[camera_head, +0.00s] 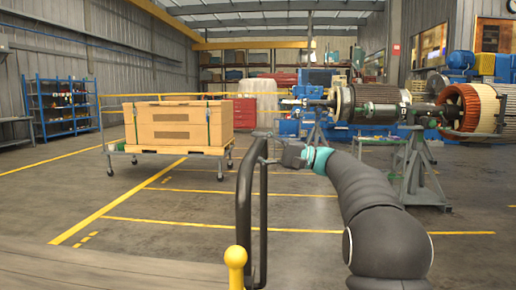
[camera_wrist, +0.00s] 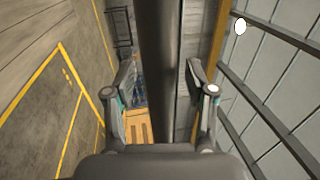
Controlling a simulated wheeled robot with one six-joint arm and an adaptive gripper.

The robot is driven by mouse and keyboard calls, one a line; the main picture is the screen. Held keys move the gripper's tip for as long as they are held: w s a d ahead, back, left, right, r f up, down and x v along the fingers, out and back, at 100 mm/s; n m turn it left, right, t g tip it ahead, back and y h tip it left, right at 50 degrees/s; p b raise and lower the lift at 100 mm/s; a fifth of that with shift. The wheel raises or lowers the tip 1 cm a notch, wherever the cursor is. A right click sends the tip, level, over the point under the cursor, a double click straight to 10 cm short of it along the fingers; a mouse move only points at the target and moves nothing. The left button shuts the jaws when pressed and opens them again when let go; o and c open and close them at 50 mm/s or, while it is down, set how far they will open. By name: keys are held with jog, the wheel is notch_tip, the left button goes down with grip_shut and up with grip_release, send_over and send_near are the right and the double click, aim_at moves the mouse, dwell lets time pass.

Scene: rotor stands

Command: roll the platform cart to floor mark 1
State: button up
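A dark push handle (camera_head: 244,200) of upright bars rises close in front of me. Below left of it is a wood-coloured deck (camera_head: 60,272); I cannot tell for sure that the two are joined. My gripper (camera_head: 283,152) is at the top of the handle. In the wrist view a dark bar (camera_wrist: 163,70) runs between the two fingers of my gripper (camera_wrist: 160,72), which stand apart with narrow gaps beside it. Yellow floor lines (camera_head: 120,205) outline bays, with short yellow dashes (camera_head: 85,240) (camera_head: 166,180) near their corners. I cannot read any mark's number.
A wheeled cart (camera_head: 170,150) carries a wooden crate (camera_head: 170,124) at the left middle. A rotor (camera_head: 375,100) rests on grey stands (camera_head: 415,170) at the right. The floor between cart and stands is mostly clear.

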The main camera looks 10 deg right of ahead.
grip_shut()
jog(key=shift+a, duration=0.1)
